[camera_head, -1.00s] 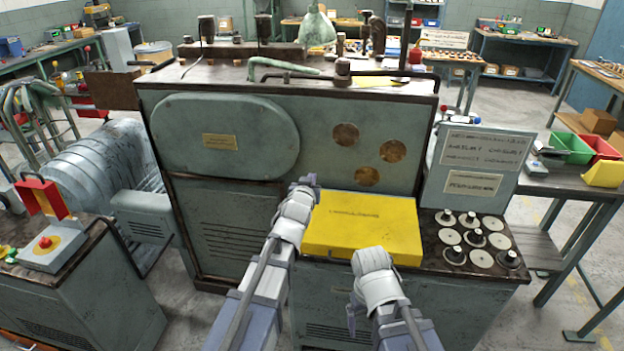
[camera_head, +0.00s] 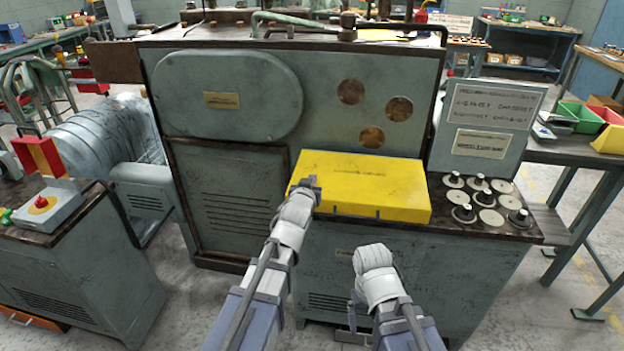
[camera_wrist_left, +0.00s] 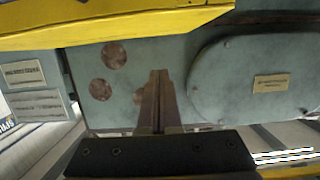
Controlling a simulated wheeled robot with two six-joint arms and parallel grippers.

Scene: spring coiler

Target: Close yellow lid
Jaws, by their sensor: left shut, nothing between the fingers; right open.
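The yellow lid (camera_head: 365,180) lies about level on the right-hand lower cabinet of the grey-green machine, its front face toward me. I cannot see whether there is a gap under it. My left gripper (camera_head: 308,183) is shut and empty, in front of the lid's left part in the head view; contact cannot be told. In the left wrist view its fingers (camera_wrist_left: 158,100) are together, with the yellow lid's edge (camera_wrist_left: 110,25) across the top, apart from them in the picture. My right gripper (camera_head: 352,315) is low before the cabinet, away from the lid, open and mostly hidden by its arm.
A plate with several round knobs (camera_head: 485,203) is right of the lid, with a labelled panel (camera_head: 480,120) behind it. The machine's tall front wall (camera_head: 330,125) rises behind the lid. A control box with a red button (camera_head: 40,205) stands at the left.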

